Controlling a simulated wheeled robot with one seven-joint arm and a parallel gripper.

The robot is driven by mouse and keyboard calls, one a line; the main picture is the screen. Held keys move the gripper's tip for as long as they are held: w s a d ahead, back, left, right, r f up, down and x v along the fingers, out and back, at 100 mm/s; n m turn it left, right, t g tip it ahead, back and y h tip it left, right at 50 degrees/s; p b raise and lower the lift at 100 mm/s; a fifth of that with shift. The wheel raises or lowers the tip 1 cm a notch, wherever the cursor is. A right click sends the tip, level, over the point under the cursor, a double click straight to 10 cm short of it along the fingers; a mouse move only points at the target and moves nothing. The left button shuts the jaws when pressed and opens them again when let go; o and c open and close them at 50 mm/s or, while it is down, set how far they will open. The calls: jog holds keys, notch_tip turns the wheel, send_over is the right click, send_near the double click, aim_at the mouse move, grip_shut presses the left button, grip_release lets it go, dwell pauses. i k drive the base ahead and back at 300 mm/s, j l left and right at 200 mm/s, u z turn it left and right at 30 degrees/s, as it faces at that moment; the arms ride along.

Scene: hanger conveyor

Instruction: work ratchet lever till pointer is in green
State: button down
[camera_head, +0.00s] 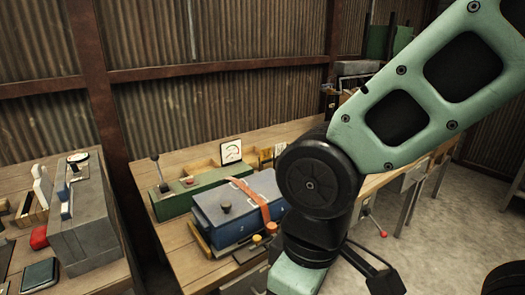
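A small white dial gauge (231,151) with a reddish arc stands at the back of the middle workbench. Its pointer and any green zone are too small to read. A blue-grey box (232,213) with an orange strap (254,201) over it sits on this bench. Behind it, a long green unit (180,197) carries an upright black-knobbed lever (159,172). A thin rod with a red knob (383,233) shows right of my arm. I cannot tell which is the ratchet lever. My arm crosses the right half; my gripper is not visible.
A yellow-topped knob (257,239) is at the blue box's front. Corrugated walls close off the back. Open floor (440,235) lies at right.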

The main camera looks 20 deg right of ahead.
aim_at(158, 170)
jog(key=i+u, duration=0.7)
jog(key=u, duration=0.2)
jog(key=i+l+u, duration=0.2)
jog(key=u, duration=0.3)
jog(key=i+l, duration=0.05)
jog(key=i, duration=0.05)
